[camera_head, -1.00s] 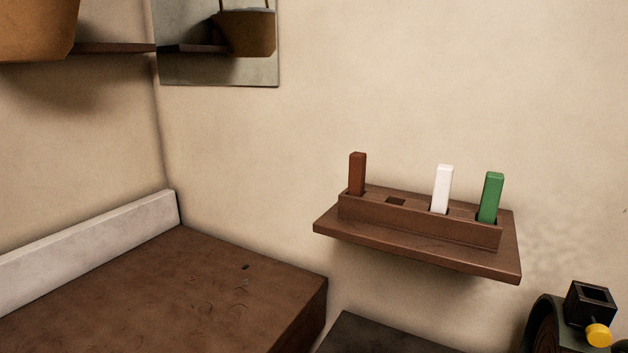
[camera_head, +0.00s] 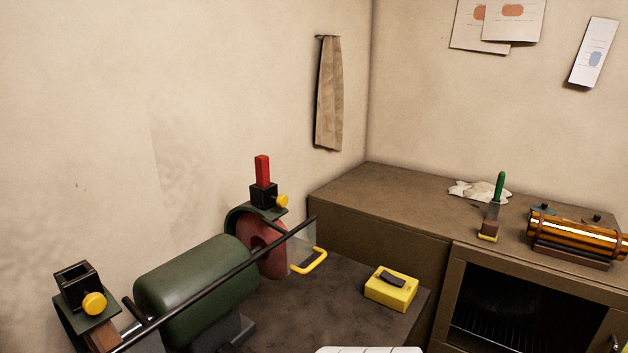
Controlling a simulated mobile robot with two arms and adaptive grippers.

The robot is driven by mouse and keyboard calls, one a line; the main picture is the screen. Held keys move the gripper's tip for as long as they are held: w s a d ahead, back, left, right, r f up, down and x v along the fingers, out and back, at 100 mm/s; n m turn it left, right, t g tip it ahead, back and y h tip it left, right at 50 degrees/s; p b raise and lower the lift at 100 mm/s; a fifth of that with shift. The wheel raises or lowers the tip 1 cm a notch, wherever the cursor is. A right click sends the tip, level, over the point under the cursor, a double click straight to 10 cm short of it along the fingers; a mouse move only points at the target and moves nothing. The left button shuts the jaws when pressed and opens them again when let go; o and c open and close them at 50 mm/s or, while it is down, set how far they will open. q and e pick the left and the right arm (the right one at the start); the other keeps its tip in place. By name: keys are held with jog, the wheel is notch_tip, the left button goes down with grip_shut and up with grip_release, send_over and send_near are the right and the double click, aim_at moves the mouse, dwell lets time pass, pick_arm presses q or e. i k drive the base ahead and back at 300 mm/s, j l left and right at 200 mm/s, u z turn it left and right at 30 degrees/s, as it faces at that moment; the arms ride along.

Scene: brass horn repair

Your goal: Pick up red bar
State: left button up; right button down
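The red bar (camera_head: 262,169) stands upright in a black square holder (camera_head: 264,195) with a yellow knob. The holder sits on the guard above the reddish wheel (camera_head: 268,252) at the far end of the green grinder motor (camera_head: 195,283). The lower end of the bar is hidden in the holder. Neither of my grippers is in view.
A second black holder (camera_head: 76,287), empty, is at the near end of the grinder. A black rod (camera_head: 220,285) runs along the grinder's front. A yellow switch box (camera_head: 391,289) is on the dark bench. A cabinet (camera_head: 400,188) carries a cloth, a green-handled brush and a brass cylinder (camera_head: 575,235).

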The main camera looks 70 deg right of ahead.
aim_at(262, 171)
jog(key=z, duration=2.05)
jog(key=l+u, duration=0.25)
jog(key=l, duration=0.15)
jog(key=k+l+u, duration=0.25)
jog(key=l, duration=0.15)
jog(key=i+l, duration=0.05)
jog(key=i, duration=0.05)
